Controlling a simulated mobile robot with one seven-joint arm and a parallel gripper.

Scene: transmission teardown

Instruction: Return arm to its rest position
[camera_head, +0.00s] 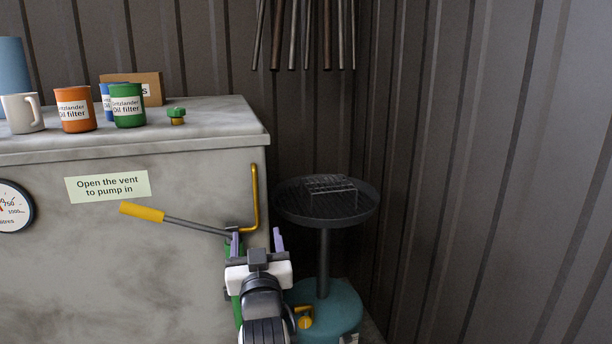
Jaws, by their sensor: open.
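My gripper (256,241) is at the lower middle of the head view, seen from behind, with two purple-grey fingers pointing up and set apart. It is open, and I see nothing between the fingers. My arm runs down from it to the bottom edge. A lever with a yellow grip (142,212) slopes down to the right and ends close to the left finger; I cannot tell whether they touch. A green upright part (238,308) is partly hidden behind my gripper.
A grey bench (130,250) fills the left, with oil filter cans, a mug (22,113) and a green-topped cap (176,115) on top. A dark round pan (320,212) stands over a teal drum (330,310) at right. A yellow bent pipe (255,195) rises at the bench corner. Right of the pan is wall.

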